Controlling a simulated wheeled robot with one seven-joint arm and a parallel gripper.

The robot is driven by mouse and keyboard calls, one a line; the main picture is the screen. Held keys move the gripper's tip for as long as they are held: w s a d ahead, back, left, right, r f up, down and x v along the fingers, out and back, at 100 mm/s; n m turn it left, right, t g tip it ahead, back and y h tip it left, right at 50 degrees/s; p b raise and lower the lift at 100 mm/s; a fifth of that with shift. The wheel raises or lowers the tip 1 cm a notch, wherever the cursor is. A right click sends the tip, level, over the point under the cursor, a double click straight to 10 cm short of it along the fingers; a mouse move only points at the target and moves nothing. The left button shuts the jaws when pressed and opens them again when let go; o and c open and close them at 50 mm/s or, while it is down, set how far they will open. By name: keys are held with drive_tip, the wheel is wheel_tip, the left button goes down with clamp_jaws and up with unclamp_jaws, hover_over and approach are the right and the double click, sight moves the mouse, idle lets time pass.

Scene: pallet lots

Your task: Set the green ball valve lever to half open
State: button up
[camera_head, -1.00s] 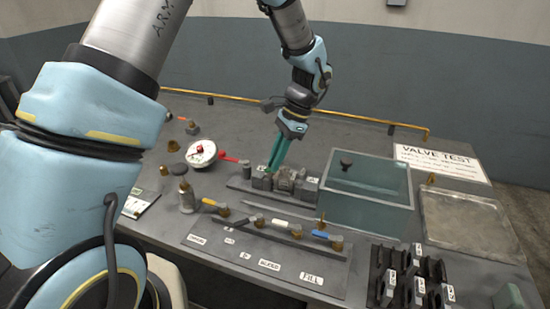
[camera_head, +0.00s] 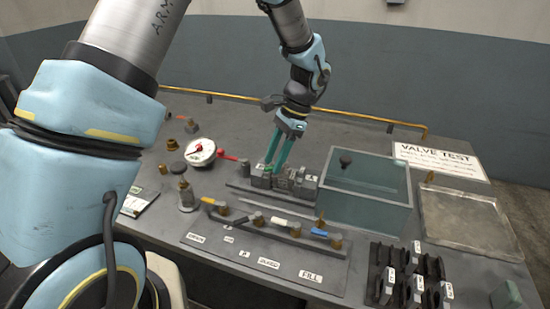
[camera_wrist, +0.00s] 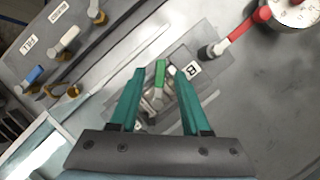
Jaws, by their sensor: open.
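The green lever (camera_wrist: 160,74) shows in the wrist view as a short bar on a metal ball valve (camera_wrist: 154,99). My gripper (camera_wrist: 157,72) is open, with one teal finger on each side of the lever. A gap shows between the lever and each finger. In the head view my gripper (camera_head: 274,168) reaches down to the valve fixture (camera_head: 297,184) in the middle of the bench. The lever cannot be made out there, and its exact angle is hard to tell.
A clear box (camera_head: 365,205) stands close right of the fixture. A red lever (camera_head: 228,157) and a gauge (camera_head: 200,152) lie left of it. A manifold with yellow, white and blue levers (camera_head: 320,233) runs in front. A tray (camera_head: 470,228) lies at the right.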

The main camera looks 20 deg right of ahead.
drive_tip(key=b+v, duration=0.2)
drive_tip(key=v, duration=0.8)
drive_tip(key=shift+d+r+b, duration=0.2)
drive_tip(key=shift+r+b, duration=0.15)
drive_tip(key=shift+b, duration=0.05)
drive_tip(key=a+f+n+h, duration=0.1)
drive_tip(key=a+n, duration=0.3)
drive_tip(key=a, duration=0.5)
drive_tip(key=w+a+f+n+h, duration=0.1)
drive_tip(key=a+n, duration=0.3)
drive_tip(key=a, duration=0.5)
drive_tip(key=w+a+f+n+h, duration=0.1)
drive_tip(key=a+n, duration=0.3)
drive_tip(key=a, duration=0.5)
drive_tip(key=shift+w+f+h, duration=0.2)
drive_tip(key=shift+h, duration=0.3)
drive_tip(key=s+a+f+n+t, duration=0.1)
drive_tip(key=s+a+n, duration=0.2)
drive_tip(key=a, duration=0.4)
drive_tip(key=shift+s+a+f+n+t+h, duration=0.2)
drive_tip(key=shift+s+n+t+h, duration=0.15)
drive_tip(key=shift+n, duration=0.45)
